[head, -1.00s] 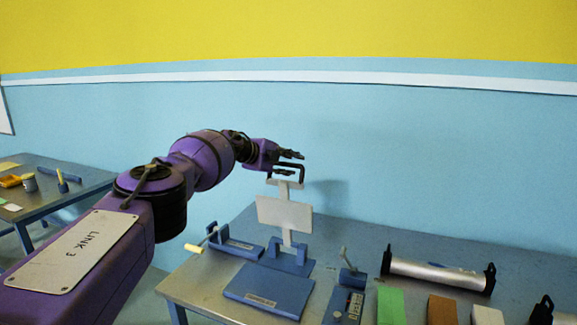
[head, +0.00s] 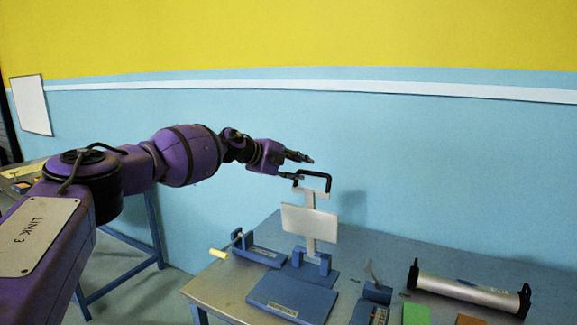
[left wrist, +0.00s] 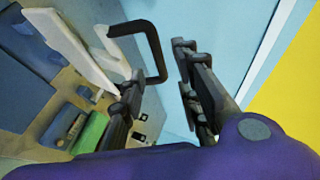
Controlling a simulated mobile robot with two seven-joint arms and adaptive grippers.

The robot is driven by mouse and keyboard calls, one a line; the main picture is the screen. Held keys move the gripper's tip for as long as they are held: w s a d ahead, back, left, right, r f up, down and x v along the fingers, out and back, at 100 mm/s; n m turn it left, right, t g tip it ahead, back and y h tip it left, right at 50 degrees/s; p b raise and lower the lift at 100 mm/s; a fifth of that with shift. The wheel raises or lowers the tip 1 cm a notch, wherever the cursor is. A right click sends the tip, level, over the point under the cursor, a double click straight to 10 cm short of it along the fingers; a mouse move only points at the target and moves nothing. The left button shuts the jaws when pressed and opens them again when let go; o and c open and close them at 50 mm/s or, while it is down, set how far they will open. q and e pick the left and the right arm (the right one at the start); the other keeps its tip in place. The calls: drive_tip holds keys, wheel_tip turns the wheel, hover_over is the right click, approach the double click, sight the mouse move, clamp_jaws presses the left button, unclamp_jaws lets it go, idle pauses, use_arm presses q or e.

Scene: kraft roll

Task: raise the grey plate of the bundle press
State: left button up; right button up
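The grey plate (head: 309,223) of the bundle press stands upright above the blue press base (head: 292,297). A black U-shaped handle (head: 328,183) is at its top. My left gripper (head: 300,168) is open beside the handle's upper left, with its fingers spread and nothing held. In the left wrist view the plate (left wrist: 66,48) and the handle (left wrist: 152,40) show beyond my left gripper (left wrist: 158,60), the handle close to the left-hand finger. I cannot tell whether that finger touches it. My right gripper is not in view.
The press stands on a grey table (head: 222,292) before a blue wall. A crank device (head: 255,250) is to its left. A lever device (head: 372,300), a silver roll (head: 470,292) and a green block (head: 416,314) are to its right.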

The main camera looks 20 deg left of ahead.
use_arm(q)
drive_tip(key=shift+v, duration=1.85)
